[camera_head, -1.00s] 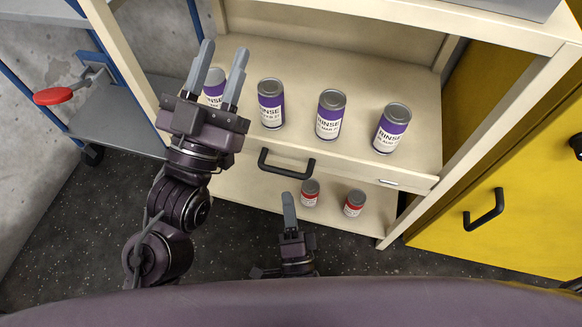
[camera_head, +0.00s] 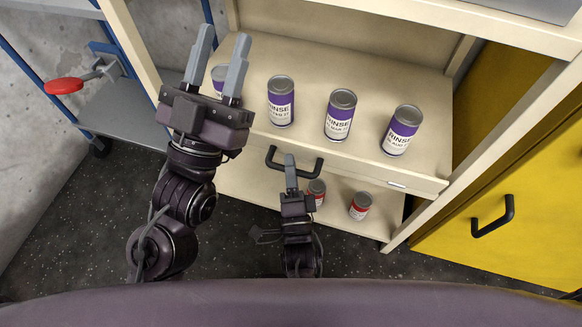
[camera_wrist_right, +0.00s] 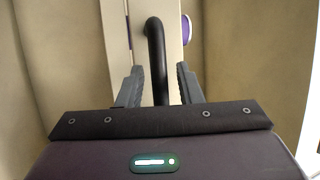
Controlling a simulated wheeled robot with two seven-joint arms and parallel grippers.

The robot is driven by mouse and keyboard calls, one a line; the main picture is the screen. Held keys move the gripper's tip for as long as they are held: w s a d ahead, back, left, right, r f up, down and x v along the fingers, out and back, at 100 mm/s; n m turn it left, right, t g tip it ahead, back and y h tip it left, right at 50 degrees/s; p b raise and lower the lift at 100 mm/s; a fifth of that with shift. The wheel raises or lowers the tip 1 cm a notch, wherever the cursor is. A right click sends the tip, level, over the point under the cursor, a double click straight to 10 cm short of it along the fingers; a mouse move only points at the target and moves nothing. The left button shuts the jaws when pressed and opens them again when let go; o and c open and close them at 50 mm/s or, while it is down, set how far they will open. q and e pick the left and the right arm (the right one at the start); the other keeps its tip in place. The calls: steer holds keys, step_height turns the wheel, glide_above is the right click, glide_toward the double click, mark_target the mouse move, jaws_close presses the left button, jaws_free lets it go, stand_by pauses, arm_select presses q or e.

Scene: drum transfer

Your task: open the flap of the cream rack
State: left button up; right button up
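The cream rack (camera_head: 445,182) stands ahead, with the flap (camera_head: 360,171) along its front below the upper shelf. The flap appears closed. Its black bar handle (camera_head: 311,174) also shows in the right wrist view (camera_wrist_right: 156,55). My right gripper (camera_head: 291,172) is at the handle and partly covers it in the head view. In the right wrist view its fingers (camera_wrist_right: 160,88) are apart, one on each side of the bar, with gaps visible. My left gripper (camera_head: 218,65) is open and empty, raised in front of the rack's left side.
Several purple-and-white cans (camera_head: 340,115) stand on the upper shelf behind the flap. Red-and-white cans (camera_head: 360,205) stand lower down. A yellow cabinet (camera_head: 500,230) is at right. A grey cart (camera_head: 125,112) and a red-ended lever (camera_head: 64,86) are at left.

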jaws_close()
